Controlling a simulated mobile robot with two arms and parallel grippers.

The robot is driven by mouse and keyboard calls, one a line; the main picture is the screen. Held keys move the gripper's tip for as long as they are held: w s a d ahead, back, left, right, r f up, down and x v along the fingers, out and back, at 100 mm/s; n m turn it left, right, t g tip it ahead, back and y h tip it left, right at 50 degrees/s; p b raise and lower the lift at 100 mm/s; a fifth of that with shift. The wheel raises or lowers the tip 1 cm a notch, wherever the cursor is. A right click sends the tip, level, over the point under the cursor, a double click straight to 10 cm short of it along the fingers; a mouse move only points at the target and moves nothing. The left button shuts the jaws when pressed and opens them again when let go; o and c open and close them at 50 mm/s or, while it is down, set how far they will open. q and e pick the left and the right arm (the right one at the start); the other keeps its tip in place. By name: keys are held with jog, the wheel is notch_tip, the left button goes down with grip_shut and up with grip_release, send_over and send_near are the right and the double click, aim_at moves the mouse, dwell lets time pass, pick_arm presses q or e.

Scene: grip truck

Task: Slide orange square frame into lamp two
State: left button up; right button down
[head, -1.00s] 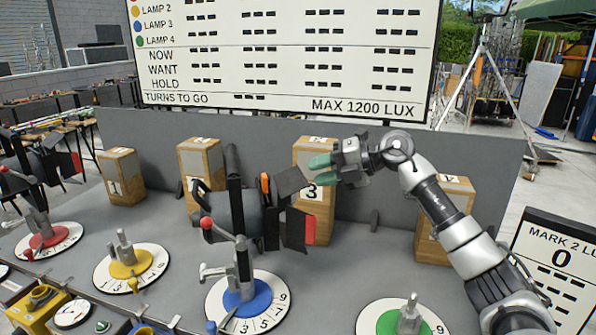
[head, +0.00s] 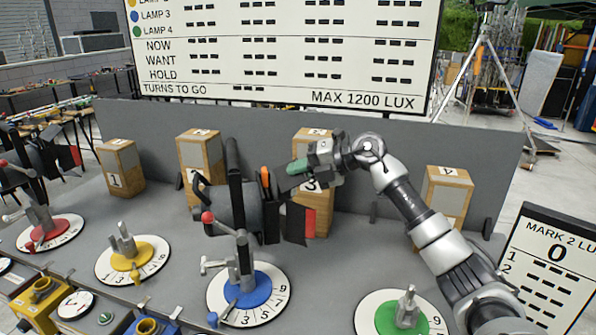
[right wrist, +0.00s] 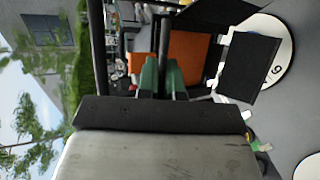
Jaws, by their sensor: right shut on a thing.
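An orange square frame (right wrist: 185,55) shows in the right wrist view just beyond my green fingertips. In the head view only a thin orange edge (head: 265,178) of it shows, at the front of a black lamp (head: 238,207). My right gripper (head: 297,166) is shut on the frame, at the right of this lamp; its green fingers (right wrist: 162,78) are close together in the wrist view. The lamp stands on a blue dial (head: 248,292) and has black barn doors with a red patch. How deep the frame sits is hidden. My left gripper is not in view.
A yellow dial (head: 133,260) and a green dial (head: 402,316) carry bare stands. Another black lamp (head: 48,155) stands over a red dial (head: 50,230). Numbered wooden blocks (head: 120,167) line the grey back panel (head: 375,160).

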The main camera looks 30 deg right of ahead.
jog(key=shift+r+g+h+p, duration=0.3)
jog(key=shift+r+p, duration=0.15)
jog(key=shift+p, duration=0.6)
jog(key=shift+a+p, duration=0.1)
jog(key=shift+p, duration=0.35)
jog(key=shift+f, duration=0.2)
jog(key=c, duration=1.3)
grip_release()
jog(key=b+v, duration=0.2)
jog(key=v, duration=0.3)
jog(key=b+v, duration=0.1)
jog(key=v, duration=0.4)
jog(key=shift+s+r+b, duration=0.2)
jog(key=shift+r+b, duration=0.15)
jog(key=shift+r, duration=0.05)
